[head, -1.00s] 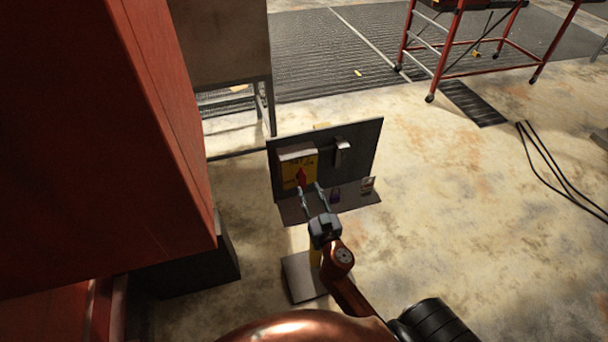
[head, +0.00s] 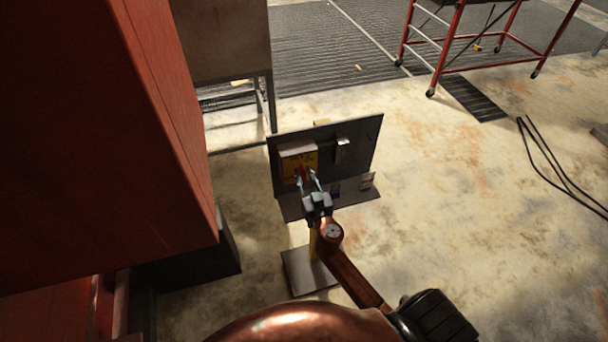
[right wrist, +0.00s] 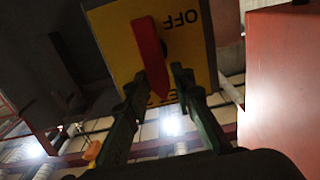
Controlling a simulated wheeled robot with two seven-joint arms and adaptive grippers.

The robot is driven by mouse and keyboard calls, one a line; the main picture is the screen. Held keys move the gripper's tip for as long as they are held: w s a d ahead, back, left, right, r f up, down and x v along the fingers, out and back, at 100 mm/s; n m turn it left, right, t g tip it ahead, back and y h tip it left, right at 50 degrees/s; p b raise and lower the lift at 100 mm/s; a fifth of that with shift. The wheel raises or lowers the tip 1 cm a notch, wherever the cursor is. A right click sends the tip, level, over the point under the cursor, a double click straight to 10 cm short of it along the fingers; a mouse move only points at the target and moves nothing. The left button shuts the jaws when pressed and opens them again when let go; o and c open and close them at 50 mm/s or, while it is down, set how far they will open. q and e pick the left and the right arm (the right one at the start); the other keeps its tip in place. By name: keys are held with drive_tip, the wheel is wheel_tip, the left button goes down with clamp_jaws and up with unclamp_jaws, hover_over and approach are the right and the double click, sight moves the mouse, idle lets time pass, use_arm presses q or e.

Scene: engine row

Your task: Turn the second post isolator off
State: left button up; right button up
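The isolator is a yellow-faced box (head: 297,160) on the left of a dark upright panel (head: 362,135), carried on a post. Its red handle (head: 303,170) also shows in the right wrist view (right wrist: 148,50), beside the word OFF, which appears upside down. My right gripper (head: 307,177) is at the front of the box. In the right wrist view its two fingers (right wrist: 160,75) are apart, one on each side of the handle's lower part. I cannot tell whether either finger touches the handle. My left gripper is not in view.
A shelf (head: 290,208) below the panel holds a small purple padlock (head: 336,190) and a tag (head: 366,181). A grey bracket (head: 342,149) is on the panel's right. A large red cabinet (head: 130,130) stands close on the left. Floor to the right is open, with black cables (head: 548,160).

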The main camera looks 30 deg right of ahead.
clamp_jaws()
drive_tip(key=shift+a+n, duration=0.1)
drive_tip(key=shift+n, duration=0.3)
drive_tip(key=n+b, duration=0.1)
drive_tip(key=n, duration=0.3)
drive_tip(key=a+f+n+b, duration=0.1)
drive_tip(key=n, duration=0.3)
drive_tip(key=a+f+n+b, duration=0.1)
drive_tip(key=n, duration=0.3)
drive_tip(key=shift+w+a+n, duration=0.25)
drive_tip(key=shift+w+n, duration=0.05)
drive_tip(key=shift+w, duration=0.05)
drive_tip(key=shift+a+f+n, duration=0.1)
drive_tip(key=shift+f+n, duration=0.15)
drive_tip(key=shift+n, duration=0.9)
drive_tip(key=shift+f+n, duration=0.25)
drive_tip(key=shift+n, duration=0.9)
